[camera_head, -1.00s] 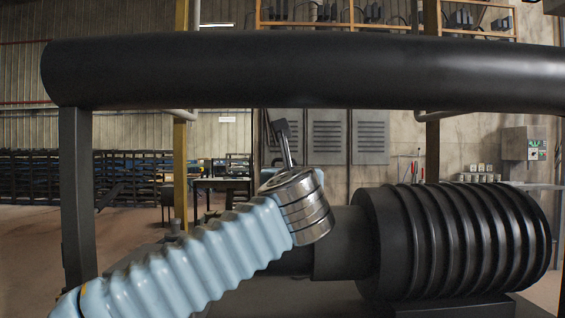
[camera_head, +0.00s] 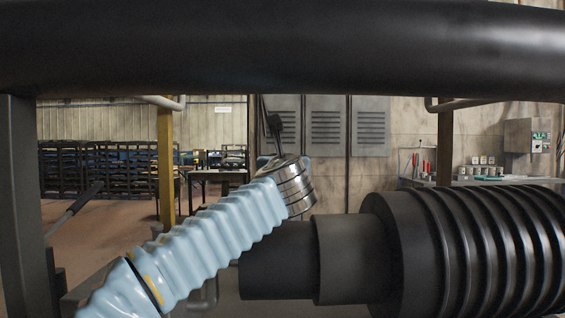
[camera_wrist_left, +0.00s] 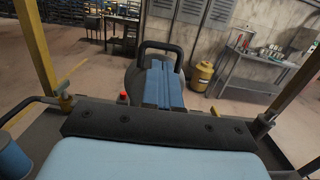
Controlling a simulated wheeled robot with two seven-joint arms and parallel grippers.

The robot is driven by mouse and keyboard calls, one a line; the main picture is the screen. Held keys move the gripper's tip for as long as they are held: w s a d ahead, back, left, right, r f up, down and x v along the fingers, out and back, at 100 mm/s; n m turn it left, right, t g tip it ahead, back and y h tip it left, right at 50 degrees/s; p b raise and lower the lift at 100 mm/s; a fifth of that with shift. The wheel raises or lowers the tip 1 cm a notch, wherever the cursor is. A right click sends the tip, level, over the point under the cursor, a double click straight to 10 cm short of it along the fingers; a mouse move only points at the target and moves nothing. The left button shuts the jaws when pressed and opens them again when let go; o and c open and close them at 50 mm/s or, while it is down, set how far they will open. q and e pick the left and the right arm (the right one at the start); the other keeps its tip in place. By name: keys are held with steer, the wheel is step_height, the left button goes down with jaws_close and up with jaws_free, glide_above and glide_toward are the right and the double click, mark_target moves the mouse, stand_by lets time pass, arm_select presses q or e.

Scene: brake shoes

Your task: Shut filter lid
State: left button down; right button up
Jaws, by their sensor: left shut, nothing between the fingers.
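My left arm, in a pale blue ribbed sleeve, rises from the lower left of the head view to a steel-ringed wrist. Its dark, slim left gripper (camera_head: 274,124) points up and is empty. I cannot make out a filter lid for certain. My right gripper is out of view.
A thick black bar (camera_head: 280,50) crosses the top of the head view, above my gripper in the picture. A grey post (camera_head: 22,200) stands at left. Behind are a workbench (camera_head: 480,181), shelving (camera_head: 95,170) and a yellow canister (camera_wrist_left: 202,77). Open floor shows at left.

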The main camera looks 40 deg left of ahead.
arm_select(q)
steer(key=p+x, duration=0.1)
steer(key=x, duration=0.5)
steer(key=shift+a+r, duration=0.1)
steer(key=shift+g+h, duration=0.4)
steer(key=shift+g, duration=0.2)
steer(key=shift+r+p+x, duration=0.2)
steer(key=shift+p+x, duration=0.35)
steer(key=shift+x, duration=0.45)
steer(key=shift+r+p+x, duration=0.15)
steer(key=shift+p+x, duration=0.35)
steer(key=shift+x, duration=0.55)
